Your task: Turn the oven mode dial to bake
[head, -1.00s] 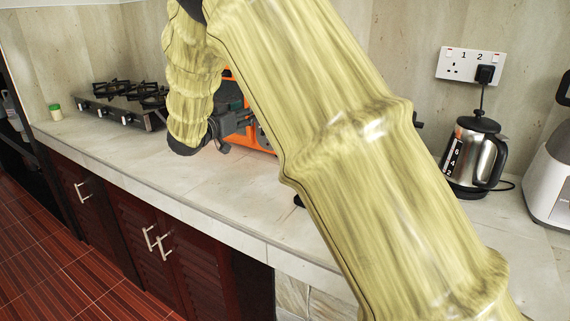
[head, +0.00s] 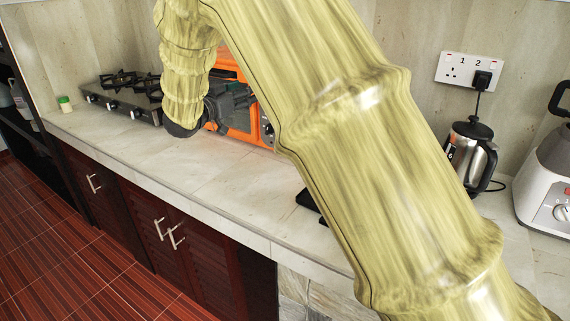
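The orange oven (head: 228,70) stands on the counter, partly hidden behind my arm. Its front shows to the right of my gripper, with dark round dials (head: 268,131) at its right end, close to the edge of my arm. I cannot read the dial markings or tell which one is the mode dial. My gripper (head: 240,101) is dark grey and in front of the oven's front, to the left of the dials. Its fingers are small and dark against the oven, so their opening and any contact are unclear.
A gas hob (head: 122,98) and a small green-lidded jar (head: 65,104) are at the left. A kettle (head: 466,158) and a white appliance (head: 545,190) stand at the right. A dark flat object (head: 309,201) lies partly behind my arm. The counter (head: 205,185) front is clear.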

